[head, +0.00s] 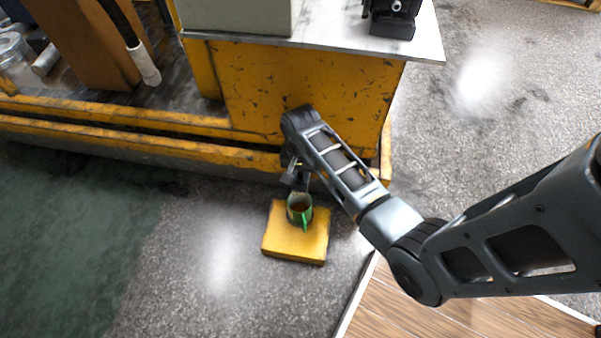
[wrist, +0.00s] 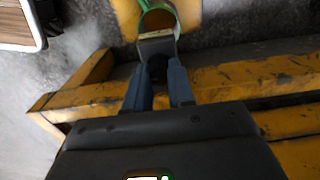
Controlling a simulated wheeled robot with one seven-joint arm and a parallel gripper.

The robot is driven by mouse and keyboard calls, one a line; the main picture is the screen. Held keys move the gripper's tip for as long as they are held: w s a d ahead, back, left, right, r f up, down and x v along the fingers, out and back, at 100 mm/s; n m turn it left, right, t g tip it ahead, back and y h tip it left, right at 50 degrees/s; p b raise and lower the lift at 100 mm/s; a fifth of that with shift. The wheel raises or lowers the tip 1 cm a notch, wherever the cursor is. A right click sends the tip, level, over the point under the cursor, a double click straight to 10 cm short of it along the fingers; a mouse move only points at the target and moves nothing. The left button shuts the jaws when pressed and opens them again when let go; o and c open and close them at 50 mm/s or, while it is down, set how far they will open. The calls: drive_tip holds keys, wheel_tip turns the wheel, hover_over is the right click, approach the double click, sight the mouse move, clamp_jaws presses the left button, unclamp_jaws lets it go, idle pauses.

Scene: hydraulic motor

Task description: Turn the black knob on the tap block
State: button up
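In the wrist view, a small dark knob (wrist: 157,69) sits between the two blue-grey fingers of my gripper (wrist: 159,66). A grey metal block (wrist: 157,44), seemingly the tap block, lies just beyond it. The fingers are apart, one on each side of the knob; I cannot tell whether they press on it. In the head view, my gripper (head: 292,165) points down beside the yellow frame, close to the grey block (head: 298,179); the knob is not clear there. A green mug (head: 300,211) stands under the block and also shows in the wrist view (wrist: 186,14).
The mug stands on a yellow pad (head: 283,243) on the speckled floor. The worn yellow frame (head: 200,152) runs close beside my gripper. Above it is a metal tabletop (head: 330,28) with a black device (head: 392,20). The floor left of the pad is clear.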

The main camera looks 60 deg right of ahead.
clamp_jaws()
drive_tip(key=shift+r+n+p, duration=0.1)
drive_tip(key=shift+n+p, duration=0.3)
drive_tip(key=shift+p, duration=0.2)
drive_tip(key=n+p, duration=0.2)
drive_tip(key=p, duration=0.1)
drive_tip(key=shift+r+n, duration=0.15)
drive_tip(key=shift+n, duration=0.25)
drive_tip(key=n+p, duration=0.3)
drive_tip(key=n, duration=0.1)
drive_tip(key=shift+p, duration=0.3)
drive_tip(key=n+p, duration=0.2)
drive_tip(key=n, duration=0.4)
drive_tip(key=n+p, duration=0.2)
drive_tip(key=n, duration=0.3)
drive_tip(key=shift+f, duration=0.2)
drive_tip(key=n, duration=0.6)
drive_tip(key=shift+p, duration=0.4)
